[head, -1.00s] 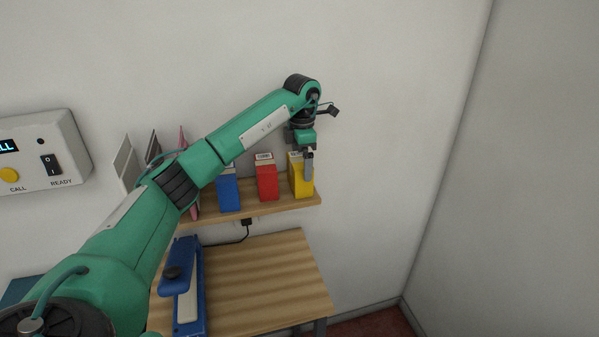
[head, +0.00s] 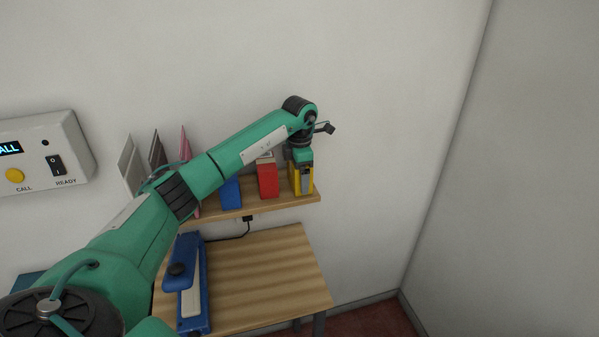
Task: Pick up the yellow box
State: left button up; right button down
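The yellow box (head: 296,186) stands upright at the right end of the wooden wall shelf (head: 250,207). My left gripper (head: 306,184) points down over it, with a grey finger in front of the box's face. The gripper and wrist hide the top and much of the front of the box. I cannot tell whether the fingers are closed on it. The box still appears to rest on the shelf. My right gripper is not in view.
A red box (head: 267,181) and a blue box (head: 230,194) stand left of the yellow one. Upright envelopes or cards (head: 131,163) are further left. Below is a wooden table (head: 262,275) with a blue device (head: 190,300). A wall panel (head: 40,155) hangs at left.

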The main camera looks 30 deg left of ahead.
pick_arm(q)
jog(key=shift+c, duration=0.9)
jog(key=shift+r, duration=0.1)
